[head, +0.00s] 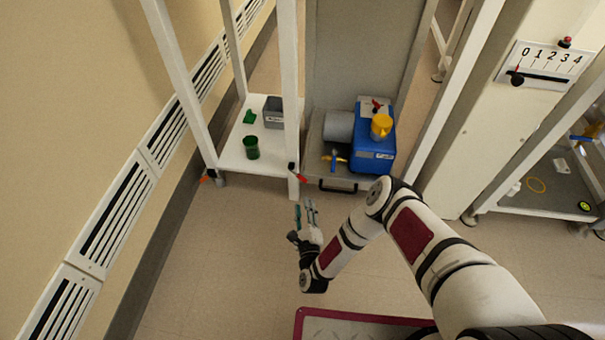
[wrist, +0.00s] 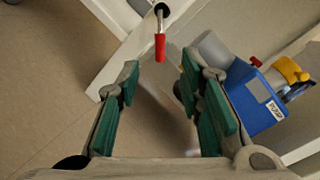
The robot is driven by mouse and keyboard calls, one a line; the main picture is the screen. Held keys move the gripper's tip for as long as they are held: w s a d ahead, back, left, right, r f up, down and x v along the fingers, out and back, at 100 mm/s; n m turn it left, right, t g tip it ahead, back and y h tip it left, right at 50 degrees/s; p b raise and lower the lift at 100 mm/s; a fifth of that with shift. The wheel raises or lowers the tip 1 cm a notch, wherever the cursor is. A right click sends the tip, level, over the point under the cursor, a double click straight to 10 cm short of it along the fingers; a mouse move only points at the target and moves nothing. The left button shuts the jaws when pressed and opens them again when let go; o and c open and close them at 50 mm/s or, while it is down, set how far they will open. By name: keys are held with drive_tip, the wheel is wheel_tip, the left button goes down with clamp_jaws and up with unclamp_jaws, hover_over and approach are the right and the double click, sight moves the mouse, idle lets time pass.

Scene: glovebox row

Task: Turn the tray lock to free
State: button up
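A small lever with a red grip (head: 300,178) sits low on the front white post, beside the drawer-like grey tray (head: 345,179); it looks like the tray lock. In the wrist view the red grip (wrist: 160,47) hangs down from a dark pivot on the post, ahead of the gap between my fingertips. My gripper (head: 305,205) is open and empty, in front of and below the lever in the head view. The green-padded fingers (wrist: 160,80) are spread on either side of the lever's line, not touching it. No lock marking is readable.
A blue pump (head: 372,145) with a yellow part and a grey cylinder stands on the tray. The white shelf (head: 235,155) at left holds a green cup (head: 251,147) and a grey bin (head: 273,112). An orange-tipped lever (head: 207,177) is on the left post.

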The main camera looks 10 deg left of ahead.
sight(300, 179)
drive_tip(key=b+x, duration=0.3)
drive_tip(key=x, duration=1)
drive_tip(key=shift+w+b, duration=0.25)
drive_tip(key=shift+b, duration=0.1)
drive_tip(key=shift+r, duration=0.1)
clamp_jaws()
